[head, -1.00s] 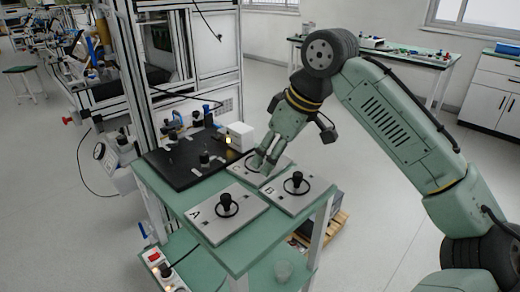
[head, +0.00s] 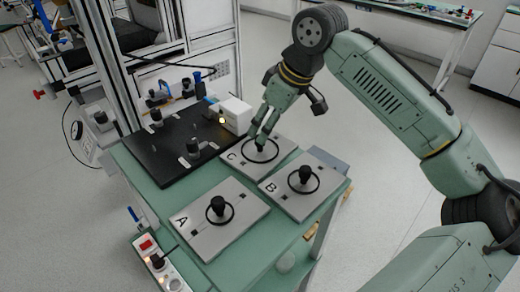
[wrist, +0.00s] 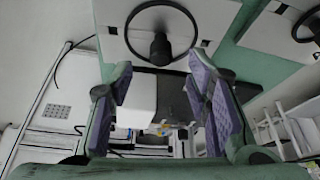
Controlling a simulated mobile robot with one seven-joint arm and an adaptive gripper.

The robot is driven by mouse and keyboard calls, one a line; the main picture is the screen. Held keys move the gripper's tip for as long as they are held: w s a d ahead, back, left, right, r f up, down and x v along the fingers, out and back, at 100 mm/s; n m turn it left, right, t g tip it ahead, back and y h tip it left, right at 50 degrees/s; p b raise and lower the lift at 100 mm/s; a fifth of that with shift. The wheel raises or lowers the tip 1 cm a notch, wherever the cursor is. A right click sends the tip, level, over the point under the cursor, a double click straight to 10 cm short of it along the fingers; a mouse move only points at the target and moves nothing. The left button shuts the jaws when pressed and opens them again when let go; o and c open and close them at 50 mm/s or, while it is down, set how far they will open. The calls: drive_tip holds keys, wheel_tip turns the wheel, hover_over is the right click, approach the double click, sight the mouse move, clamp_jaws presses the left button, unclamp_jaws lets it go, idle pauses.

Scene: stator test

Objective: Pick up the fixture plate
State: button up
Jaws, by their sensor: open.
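Three grey fixture plates lie on the green table, each with a black ring. Plate A (head: 204,240) is front left, plate B (head: 312,205) is right, and plate C (head: 279,161) is at the back. Black knobs stand up inside the rings of A and B.
A black board (head: 160,165) with several small fixtures and a white box (head: 236,115) with a lit yellow lamp stand behind and left of plate C. A control box (head: 158,260) with a red switch is at the front left. The green table (head: 150,190) has narrow bare strips.

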drive_tip(key=x, duration=0.5)
drive_tip(key=shift+d+f+p, duration=0.1)
drive_tip(key=shift+f+p, duration=0.05)
drive_tip(key=shift+p, duration=0.25)
clamp_jaws()
idle(0.5)
